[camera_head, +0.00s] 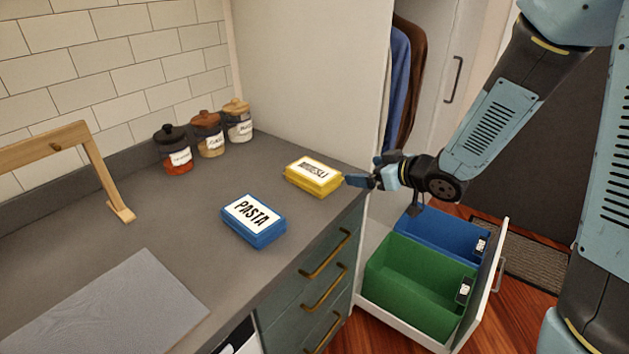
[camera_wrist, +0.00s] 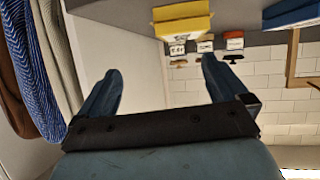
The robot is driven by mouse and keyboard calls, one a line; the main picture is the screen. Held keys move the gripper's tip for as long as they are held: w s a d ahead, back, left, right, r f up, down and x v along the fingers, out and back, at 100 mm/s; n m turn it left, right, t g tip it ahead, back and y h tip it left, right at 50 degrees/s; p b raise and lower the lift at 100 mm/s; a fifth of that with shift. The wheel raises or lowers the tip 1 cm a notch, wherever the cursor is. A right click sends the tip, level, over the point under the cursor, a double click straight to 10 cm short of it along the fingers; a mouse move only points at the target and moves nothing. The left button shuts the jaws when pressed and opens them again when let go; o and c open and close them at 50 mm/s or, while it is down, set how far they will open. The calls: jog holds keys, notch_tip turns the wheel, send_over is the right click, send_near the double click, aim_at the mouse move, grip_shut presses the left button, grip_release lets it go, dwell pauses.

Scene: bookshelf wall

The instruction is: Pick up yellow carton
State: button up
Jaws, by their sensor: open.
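The yellow carton (camera_head: 314,176), with a white label that seems to read MUESLI, lies flat on the grey counter near its right edge. In the wrist view the yellow carton (camera_wrist: 183,22) shows at the top, beyond and between the two fingertips. My gripper (camera_head: 356,181) is at the counter's right edge, just right of the carton; the head view does not show clearly whether they touch. In the wrist view my gripper (camera_wrist: 162,72) has its fingers spread wide with nothing between them.
A blue PASTA carton (camera_head: 253,221) lies left and in front of the yellow one. Several lidded jars (camera_head: 209,134) stand behind by the wall. An open drawer holds a green bin (camera_head: 415,287) and a blue bin (camera_head: 440,235) below my arm. A tall white panel (camera_head: 310,80) rises behind the counter.

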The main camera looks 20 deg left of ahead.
aim_at(323, 175)
jog(key=shift+n+g+y, duration=0.3)
jog(key=shift+g+y, duration=0.2)
jog(key=shift+y, duration=0.2)
jog(key=x, duration=0.5)
jog(key=s+x, duration=0.1)
jog(key=x, duration=0.4)
jog(key=s+a+x, duration=0.1)
jog(key=x, duration=0.4)
jog(key=shift+s+a+f, duration=0.1)
jog(key=shift+a+f, duration=0.15)
jog(key=shift+f, duration=0.25)
jog(key=shift+c, duration=0.4)
jog(key=c, duration=0.6)
